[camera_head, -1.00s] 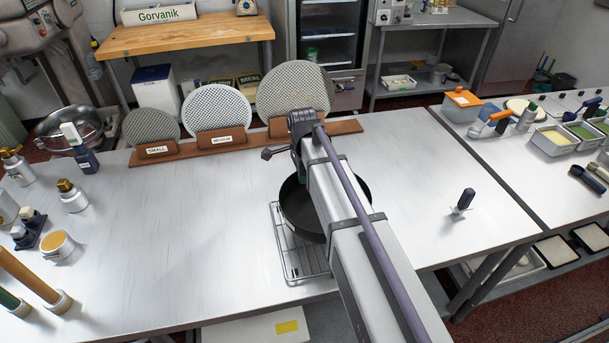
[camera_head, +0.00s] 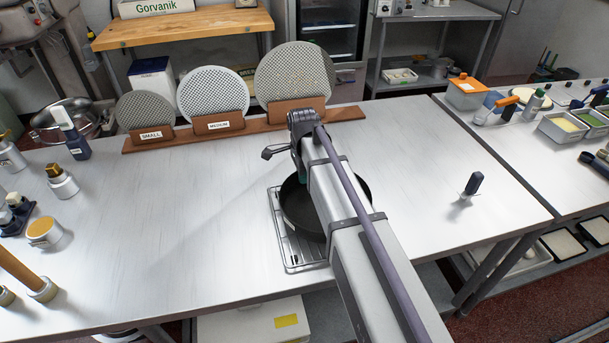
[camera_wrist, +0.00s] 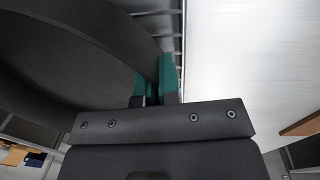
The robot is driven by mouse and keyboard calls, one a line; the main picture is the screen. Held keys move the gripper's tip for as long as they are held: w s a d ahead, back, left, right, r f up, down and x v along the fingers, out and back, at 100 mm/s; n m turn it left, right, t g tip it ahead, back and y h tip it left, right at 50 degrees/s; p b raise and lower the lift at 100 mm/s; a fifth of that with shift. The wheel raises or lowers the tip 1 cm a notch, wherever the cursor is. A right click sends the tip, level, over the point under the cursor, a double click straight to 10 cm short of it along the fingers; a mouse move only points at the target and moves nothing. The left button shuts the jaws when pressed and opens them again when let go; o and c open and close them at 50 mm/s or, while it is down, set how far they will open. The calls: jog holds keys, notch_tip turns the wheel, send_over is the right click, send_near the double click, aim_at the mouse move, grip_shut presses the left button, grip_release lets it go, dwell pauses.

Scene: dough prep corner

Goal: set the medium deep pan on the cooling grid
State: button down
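A dark round deep pan (camera_head: 298,207) is over the wire cooling grid (camera_head: 279,238) on the white counter. The pan covers much of the grid; the grid's left and front wires show past it. I cannot tell whether the pan touches the wires. In the wrist view the pan (camera_wrist: 60,60) fills the left side, and the grid's wires (camera_wrist: 160,12) show behind it at the top. My gripper (camera_wrist: 158,82), with green fingertips, is closed on the pan's rim.
Three perforated round screens, including a small (camera_head: 145,108) and a medium one (camera_head: 213,90), stand in a wooden rack (camera_head: 180,137) behind. Bottles and jars (camera_head: 62,181) stand at left. A small dark-handled tool (camera_head: 472,187) stands at right. The counter's left middle is clear.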

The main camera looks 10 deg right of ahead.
jog(key=shift+f, duration=0.2)
jog(key=shift+f+b, duration=0.3)
jog(key=shift+b, duration=0.2)
jog(key=shift+f, duration=0.15)
jog(key=c, duration=1.2)
grip_release()
jog(key=shift+c, duration=0.2)
notch_tip(320, 180, up, 11)
jog(key=p, duration=1)
jog(key=shift+w+p, duration=0.3)
jog(key=shift+w, duration=0.15)
